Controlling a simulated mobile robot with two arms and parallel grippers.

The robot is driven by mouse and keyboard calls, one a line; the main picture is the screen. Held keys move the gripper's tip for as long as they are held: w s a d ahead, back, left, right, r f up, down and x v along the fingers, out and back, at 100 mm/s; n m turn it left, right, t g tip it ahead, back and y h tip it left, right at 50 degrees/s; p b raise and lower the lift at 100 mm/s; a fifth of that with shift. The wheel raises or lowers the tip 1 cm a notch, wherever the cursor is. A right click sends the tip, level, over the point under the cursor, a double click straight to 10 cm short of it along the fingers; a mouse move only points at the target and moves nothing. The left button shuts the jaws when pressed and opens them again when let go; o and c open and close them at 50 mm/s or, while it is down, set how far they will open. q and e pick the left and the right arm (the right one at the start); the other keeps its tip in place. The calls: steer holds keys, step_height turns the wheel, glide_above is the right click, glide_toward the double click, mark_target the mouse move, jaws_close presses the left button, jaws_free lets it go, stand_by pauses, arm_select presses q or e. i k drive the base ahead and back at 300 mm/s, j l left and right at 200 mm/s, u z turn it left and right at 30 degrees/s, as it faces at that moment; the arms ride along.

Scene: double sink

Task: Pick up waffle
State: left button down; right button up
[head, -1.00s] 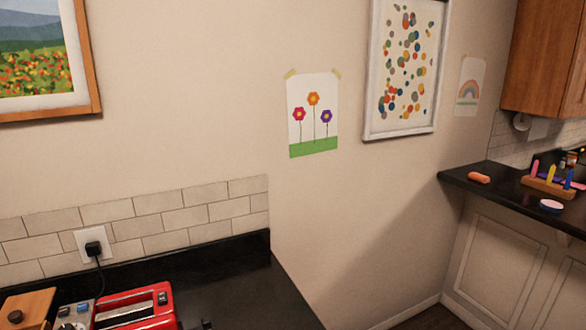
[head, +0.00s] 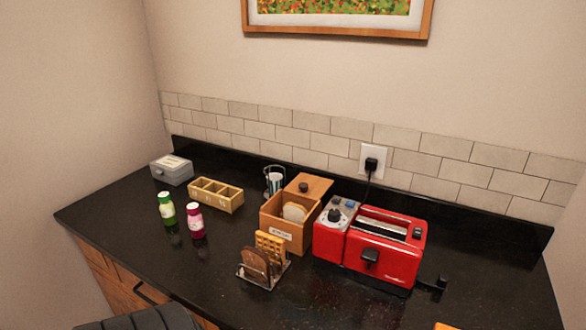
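The waffle (head: 274,246) is golden brown with a grid pattern. It stands upright in a small rack (head: 274,281) on the black counter, behind a dark brown bread slice (head: 255,265). The slice covers part of the waffle's lower left. Neither of my grippers can be made out in the head view.
A wooden bread box (head: 285,234) stands behind the rack, with a red toaster (head: 385,250) to its right. Green (head: 166,209) and pink (head: 195,221) bottles stand left. A dark ribbed object (head: 145,318) shows at the bottom edge. The counter's front right is mostly clear.

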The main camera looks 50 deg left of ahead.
mark_target(272, 243)
steer(key=u, duration=1.85)
